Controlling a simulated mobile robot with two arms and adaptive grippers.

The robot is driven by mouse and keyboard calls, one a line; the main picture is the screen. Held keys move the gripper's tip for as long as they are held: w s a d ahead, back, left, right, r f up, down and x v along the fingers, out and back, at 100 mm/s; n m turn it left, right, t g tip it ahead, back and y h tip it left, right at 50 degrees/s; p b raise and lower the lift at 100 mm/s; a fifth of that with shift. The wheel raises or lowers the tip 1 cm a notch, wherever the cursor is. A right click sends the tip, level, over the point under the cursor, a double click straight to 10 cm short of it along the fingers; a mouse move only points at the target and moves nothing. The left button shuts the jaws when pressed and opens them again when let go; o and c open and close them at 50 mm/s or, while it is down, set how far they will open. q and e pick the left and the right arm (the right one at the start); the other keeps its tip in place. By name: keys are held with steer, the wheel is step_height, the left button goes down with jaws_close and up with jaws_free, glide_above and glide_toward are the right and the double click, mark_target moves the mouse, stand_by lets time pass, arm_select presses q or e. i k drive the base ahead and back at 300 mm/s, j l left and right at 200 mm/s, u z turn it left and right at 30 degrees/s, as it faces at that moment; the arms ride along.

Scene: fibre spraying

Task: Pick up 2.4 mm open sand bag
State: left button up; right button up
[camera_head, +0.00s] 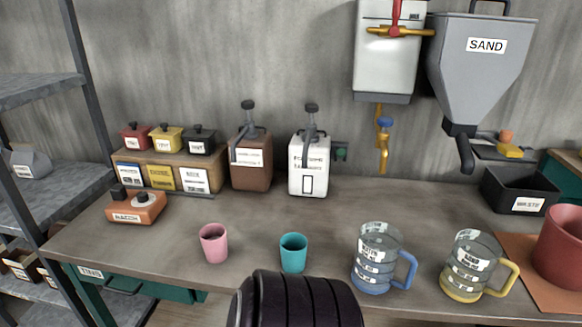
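I cannot make out a 2.4 mm open sand bag in the head view. A grey, lumpy object (32,164) with a small white label sits on the left shelf rack, cut by the picture's left edge; I cannot tell whether it is a bag. A grey hopper labelled SAND (480,62) hangs on the wall at the upper right. Neither of my grippers is in view.
The worktop (200,290) carries a pink cup (213,243), teal cup (293,253), blue-handled jug (377,262), yellow-handled jug (470,268) and black waste bin (519,191). Two pump dispensers stand behind. A metal rack (75,205) stands left. A dark ribbed shape (295,302) blocks the bottom centre.

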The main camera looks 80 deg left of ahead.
mark_target(24, 264)
steer(key=u, duration=3.4)
steer(key=j+u, duration=0.15)
steer(key=j, duration=0.35)
steer(key=i+j+u, duration=0.15)
steer(key=j, duration=0.3)
steer(key=i+j+u, duration=0.15)
steer(key=j, duration=0.35)
steer(key=j+u, duration=0.15)
steer(key=j, duration=0.3)
steer(key=i, duration=0.05)
